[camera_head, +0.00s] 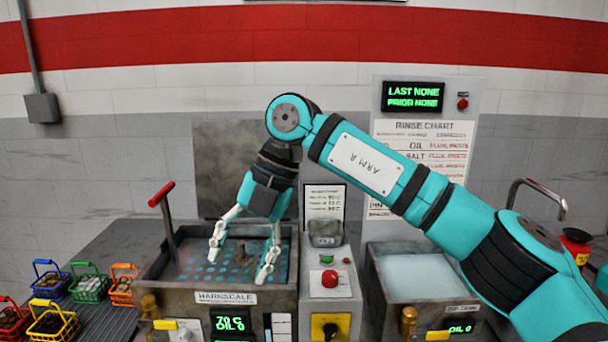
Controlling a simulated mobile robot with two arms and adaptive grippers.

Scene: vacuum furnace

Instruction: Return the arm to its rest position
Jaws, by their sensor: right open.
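My right arm (400,178), teal with a label reading "ARM A", reaches in from the lower right across the rinse chart. It bends down at the elbow on the left. My right gripper (241,262) hangs over the left tank (225,298), pointing down, with its two pale fingers spread apart and nothing between them. The fingertips are close to the perforated blue-and-grey plate (200,272) inside the tank; I cannot tell whether they touch it. A short central post (240,256) shows between the fingers. My left gripper is not in view.
A red-handled lever (165,215) rises at the tank's left. Several small coloured baskets (90,285) stand on the left bench. A control panel (325,285) with a red button stands between the tanks. The right tank (415,275) holds pale foam, partly behind my arm.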

